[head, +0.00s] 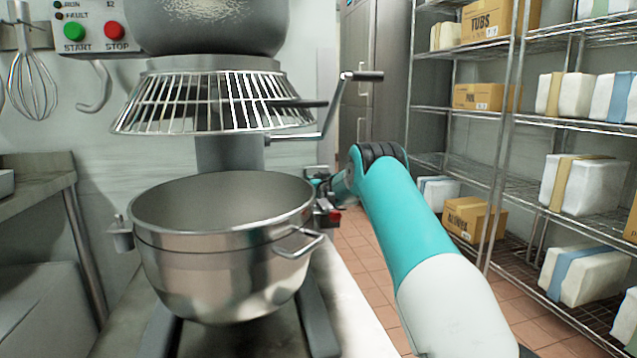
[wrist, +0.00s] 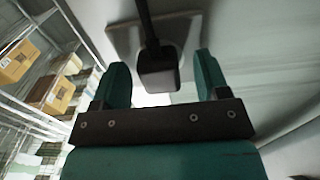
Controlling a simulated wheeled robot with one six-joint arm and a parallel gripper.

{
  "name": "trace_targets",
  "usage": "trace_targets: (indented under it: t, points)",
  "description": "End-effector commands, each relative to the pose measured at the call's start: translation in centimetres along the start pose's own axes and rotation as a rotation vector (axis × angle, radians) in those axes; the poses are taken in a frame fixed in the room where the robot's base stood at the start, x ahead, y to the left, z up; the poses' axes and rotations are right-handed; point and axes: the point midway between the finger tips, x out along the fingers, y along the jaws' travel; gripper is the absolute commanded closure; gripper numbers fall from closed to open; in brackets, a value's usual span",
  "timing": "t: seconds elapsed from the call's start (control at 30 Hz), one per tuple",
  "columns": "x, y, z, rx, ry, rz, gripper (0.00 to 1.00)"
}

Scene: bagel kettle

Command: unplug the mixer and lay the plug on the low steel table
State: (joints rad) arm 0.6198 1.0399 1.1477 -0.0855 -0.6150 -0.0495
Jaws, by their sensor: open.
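The mixer shows in the head view with its steel bowl (head: 222,240) and wire guard (head: 215,103). In the wrist view, a black plug (wrist: 158,72) with a dark cord (wrist: 147,25) sits against a grey wall plate (wrist: 185,32). My gripper (wrist: 163,75) is open, with one teal finger on each side of the plug and gaps visible between plug and fingers. In the head view my arm reaches away behind the bowl's right side, and the gripper's fingers are hidden or too small to make out. I cannot pick out the low steel table for sure.
Wire shelving (head: 500,115) with boxes and wrapped packs stands at the right. A tall steel cabinet (head: 372,80) is at the back. A steel bench (head: 45,165) is at the left. Tiled floor (head: 365,255) is open between the mixer and the shelving.

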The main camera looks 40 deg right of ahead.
Motion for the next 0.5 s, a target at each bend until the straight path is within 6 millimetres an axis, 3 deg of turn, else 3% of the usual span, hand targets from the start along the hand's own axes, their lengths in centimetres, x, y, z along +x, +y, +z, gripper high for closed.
trace_targets:
  t: [0.23,0.5]
  points:
    - [0.00,0.00,-0.01,0.000,0.000,0.000,0.34]
    - [0.00,0.00,-0.01,0.000,0.000,0.000,0.96]
